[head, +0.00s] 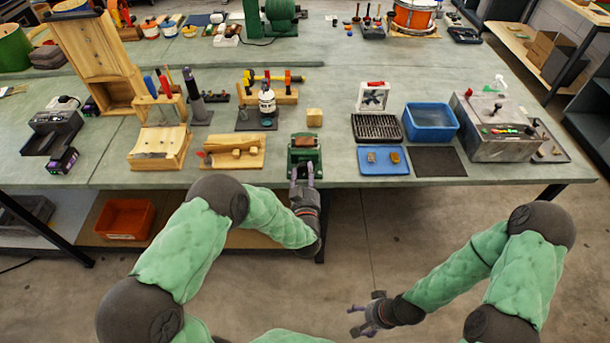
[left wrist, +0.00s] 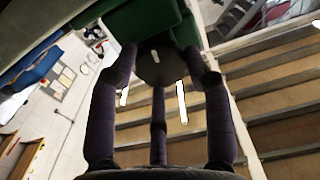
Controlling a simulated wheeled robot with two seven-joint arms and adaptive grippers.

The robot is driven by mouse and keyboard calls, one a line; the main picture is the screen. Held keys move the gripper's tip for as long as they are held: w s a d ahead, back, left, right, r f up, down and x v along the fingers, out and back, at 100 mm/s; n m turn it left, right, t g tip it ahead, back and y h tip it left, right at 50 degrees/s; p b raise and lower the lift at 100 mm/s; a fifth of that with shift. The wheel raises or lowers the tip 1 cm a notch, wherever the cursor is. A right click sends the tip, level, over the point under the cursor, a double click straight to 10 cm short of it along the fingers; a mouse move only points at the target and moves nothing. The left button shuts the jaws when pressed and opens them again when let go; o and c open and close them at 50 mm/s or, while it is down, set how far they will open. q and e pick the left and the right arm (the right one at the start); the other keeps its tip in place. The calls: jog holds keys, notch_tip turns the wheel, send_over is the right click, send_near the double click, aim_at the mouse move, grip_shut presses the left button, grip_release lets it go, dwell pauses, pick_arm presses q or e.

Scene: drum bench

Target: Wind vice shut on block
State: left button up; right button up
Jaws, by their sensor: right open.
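The green vice (head: 304,166) stands at the bench's front edge in the head view. A brown block (head: 305,141) sits at its jaws; I cannot tell whether the jaws touch it. My left gripper (head: 302,172) reaches up to the front of the vice. In the left wrist view its fingers (left wrist: 165,72) close around both sides of a dark round handle hub (left wrist: 160,66) under the green vice body (left wrist: 122,22). The hub's far side is hidden. My right gripper (head: 362,318) is open and empty, low in front of the bench.
A pale wooden cube (head: 314,117) lies behind the vice. A wooden board with small pieces (head: 232,163) is to its left. A blue tray (head: 384,168) and a black rack (head: 376,128) are to its right. The floor in front of the bench is free.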

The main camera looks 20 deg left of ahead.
pick_arm(q)
jog(key=shift+f, duration=0.1)
jog(key=shift+c, duration=1)
jog(key=shift+s+f+m, duration=0.1)
jog(key=shift+m, duration=0.95)
jog(key=shift+s+f+m, duration=0.1)
jog(key=shift+m, duration=0.95)
jog(key=o, duration=1)
jog(key=shift+o, duration=0.8)
jog(key=shift+w+a, duration=0.1)
jog(key=shift+w, duration=0.05)
jog(key=shift+r, duration=0.1)
